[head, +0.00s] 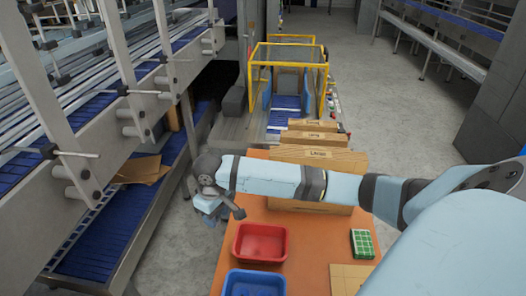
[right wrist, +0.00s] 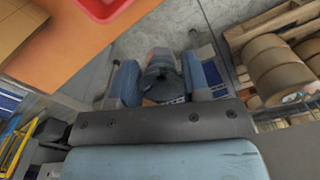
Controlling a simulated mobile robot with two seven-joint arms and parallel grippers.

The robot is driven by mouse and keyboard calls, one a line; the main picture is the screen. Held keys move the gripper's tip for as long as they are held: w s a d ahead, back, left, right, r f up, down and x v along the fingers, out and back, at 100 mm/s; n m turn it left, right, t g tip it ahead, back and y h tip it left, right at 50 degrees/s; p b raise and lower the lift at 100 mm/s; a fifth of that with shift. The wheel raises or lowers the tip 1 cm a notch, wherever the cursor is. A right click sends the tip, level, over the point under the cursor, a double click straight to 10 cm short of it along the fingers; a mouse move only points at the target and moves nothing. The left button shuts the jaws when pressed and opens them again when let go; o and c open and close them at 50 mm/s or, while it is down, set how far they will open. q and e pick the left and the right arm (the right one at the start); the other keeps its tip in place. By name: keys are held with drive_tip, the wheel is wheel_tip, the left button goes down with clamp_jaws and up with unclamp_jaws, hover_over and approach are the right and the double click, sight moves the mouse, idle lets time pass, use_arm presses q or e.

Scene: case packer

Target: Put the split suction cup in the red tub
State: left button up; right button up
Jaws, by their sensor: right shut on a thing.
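The red tub (head: 260,257) stands on the orange bench top, and its floor looks empty. A corner of the red tub (right wrist: 103,10) shows at the top of the right wrist view. My right gripper (head: 208,214) hangs just beyond the bench's left edge, left of and a little behind the red tub. In the right wrist view my gripper (right wrist: 162,85) has a dark, rounded suction cup (right wrist: 162,64) between its fingers. A split in it cannot be made out. In the head view the cup is not clearly visible. My left gripper is not in view.
A blue tub (head: 254,284) stands in front of the red tub on the orange bench (head: 310,236). A green box (head: 362,243) lies to the right. Several cartons (head: 318,157) line the back. A conveyor (head: 115,215) runs along the left, with flat cardboard (head: 142,170) on it.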

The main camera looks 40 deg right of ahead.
drive_tip(key=s+d+f+n+b, duration=0.1)
drive_tip(key=d+n+b, duration=0.25)
drive_tip(key=d, duration=0.25)
drive_tip(key=n+b, duration=0.5)
drive_tip(key=b, duration=0.3)
hover_over(263, 249)
drive_tip(key=shift+m, duration=0.25)
wheel_tip(263, 249, down, 14)
drive_tip(key=shift+r+b, duration=0.15)
drive_tip(key=shift+b, duration=0.75)
drive_tip(key=shift+f, duration=0.6)
wheel_tip(263, 249, down, 4)
drive_tip(key=shift+f+b, duration=0.1)
drive_tip(key=shift+b, duration=0.35)
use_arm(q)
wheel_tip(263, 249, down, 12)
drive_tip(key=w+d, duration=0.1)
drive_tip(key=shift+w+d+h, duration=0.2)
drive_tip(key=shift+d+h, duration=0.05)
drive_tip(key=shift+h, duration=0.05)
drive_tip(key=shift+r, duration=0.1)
use_arm(e)
drive_tip(key=o, duration=0.9)
drive_tip(key=shift+f, duration=0.1)
